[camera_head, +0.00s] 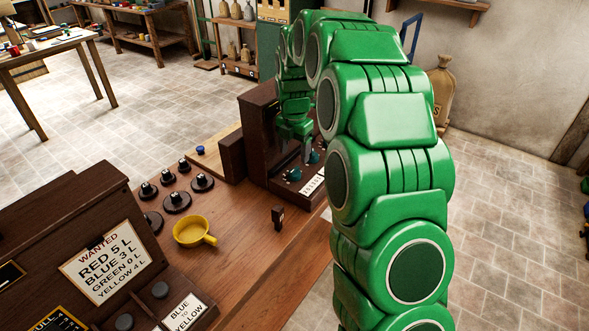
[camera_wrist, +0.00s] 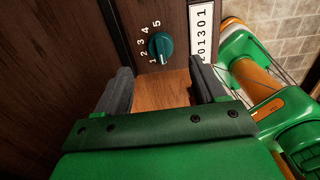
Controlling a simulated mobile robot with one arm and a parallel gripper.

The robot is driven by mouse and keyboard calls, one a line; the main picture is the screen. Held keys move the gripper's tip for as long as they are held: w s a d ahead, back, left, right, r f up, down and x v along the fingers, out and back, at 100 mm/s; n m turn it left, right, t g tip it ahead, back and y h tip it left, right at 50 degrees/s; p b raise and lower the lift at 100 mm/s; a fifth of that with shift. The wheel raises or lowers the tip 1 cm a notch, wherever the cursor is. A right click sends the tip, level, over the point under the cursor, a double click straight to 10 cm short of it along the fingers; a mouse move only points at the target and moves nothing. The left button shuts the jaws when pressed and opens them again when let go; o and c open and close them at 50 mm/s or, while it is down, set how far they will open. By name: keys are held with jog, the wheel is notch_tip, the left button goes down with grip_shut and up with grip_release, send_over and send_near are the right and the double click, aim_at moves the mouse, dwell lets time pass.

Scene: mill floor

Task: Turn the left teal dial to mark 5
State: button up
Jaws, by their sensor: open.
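Two teal dials sit on the dark wooden console: the left teal dial (camera_head: 293,174) and the right teal dial (camera_head: 314,157). In the wrist view one teal dial (camera_wrist: 160,46) shows just beyond my fingertips, with marks 1 to 5 arcing around its left side. I cannot tell for sure which of the two it is. Its pale pointer seems to face the lower end, near mark 1. My gripper (camera_head: 303,146) hangs over the console close to the dials. In the wrist view my gripper (camera_wrist: 160,78) is open and empty, its fingers apart from the dial.
A white number plate (camera_wrist: 201,38) lies beside the dial. The console's tall dark back (camera_head: 258,130) rises close to my gripper. On the bench are a yellow pan (camera_head: 193,232), several black knobs (camera_head: 177,201) and a small dark upright piece (camera_head: 278,217). A sign board (camera_head: 104,261) stands front left.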

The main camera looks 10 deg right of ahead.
aim_at(294, 169)
notch_tip(294, 169, down, 8)
jog(key=shift+r, duration=0.25)
jog(key=c, duration=1.1)
